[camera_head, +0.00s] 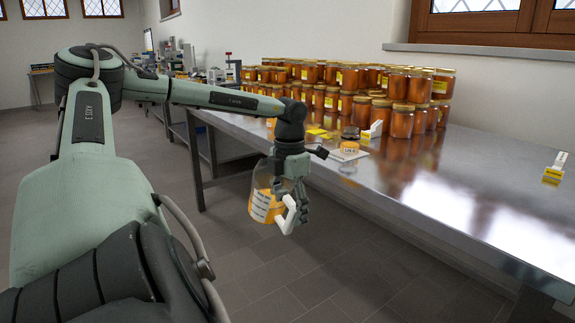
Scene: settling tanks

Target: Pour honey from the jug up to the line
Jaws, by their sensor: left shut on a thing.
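The jug (262,205) is clear with orange honey in its lower part, a printed label and a white handle (289,216). My left gripper (297,203) is shut on the jug at its handle side and holds it off the table, in front of the table's edge, over the floor. The jug looks slightly tilted. I cannot make out a fill line or a clear receiving vessel. My right gripper is out of view.
The long steel table (440,190) bears many stacked honey jars (402,121) at the back. A dark round item (350,132), white-and-yellow cards (372,130) and a yellow label (319,132) lie near the pad. Another card (553,168) stands at right. The table's right part is mostly clear.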

